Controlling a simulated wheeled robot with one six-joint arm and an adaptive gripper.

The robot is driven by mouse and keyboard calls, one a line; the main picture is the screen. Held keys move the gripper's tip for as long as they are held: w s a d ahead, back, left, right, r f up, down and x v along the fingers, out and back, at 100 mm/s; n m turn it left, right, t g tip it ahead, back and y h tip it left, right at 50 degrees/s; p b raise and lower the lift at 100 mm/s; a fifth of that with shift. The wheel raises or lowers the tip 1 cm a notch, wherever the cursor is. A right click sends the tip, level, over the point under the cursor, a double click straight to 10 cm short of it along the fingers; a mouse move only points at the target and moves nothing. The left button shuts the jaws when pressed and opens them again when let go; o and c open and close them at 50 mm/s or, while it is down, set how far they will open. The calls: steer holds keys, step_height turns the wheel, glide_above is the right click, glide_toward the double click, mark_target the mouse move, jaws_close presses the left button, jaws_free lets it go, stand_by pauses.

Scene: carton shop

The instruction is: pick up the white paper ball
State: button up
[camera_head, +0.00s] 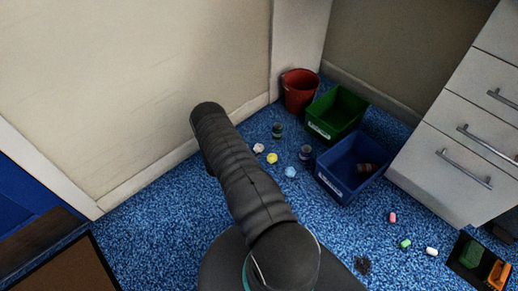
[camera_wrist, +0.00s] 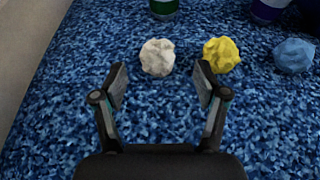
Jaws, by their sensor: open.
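The white paper ball (camera_wrist: 157,57) lies on the blue carpet in the wrist view, just beyond the fingertips and roughly centred between them. It also shows in the head view (camera_head: 258,148), near the base of the wall. My gripper (camera_wrist: 161,82) is open and empty, with its two fingers apart and short of the ball. In the head view my arm hides the gripper.
A yellow paper ball (camera_wrist: 221,54) lies close to the right of the white one, and a blue ball (camera_wrist: 294,55) farther right. A green jar (camera_wrist: 164,8) stands behind. A red bucket (camera_head: 300,90), green bin (camera_head: 336,112) and blue bin (camera_head: 349,168) stand by the wall.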

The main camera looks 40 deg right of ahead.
mark_target(257, 147)
steer(key=shift+x, duration=3.3)
steer(key=shift+w+r, duration=0.15)
steer(key=c, duration=0.8)
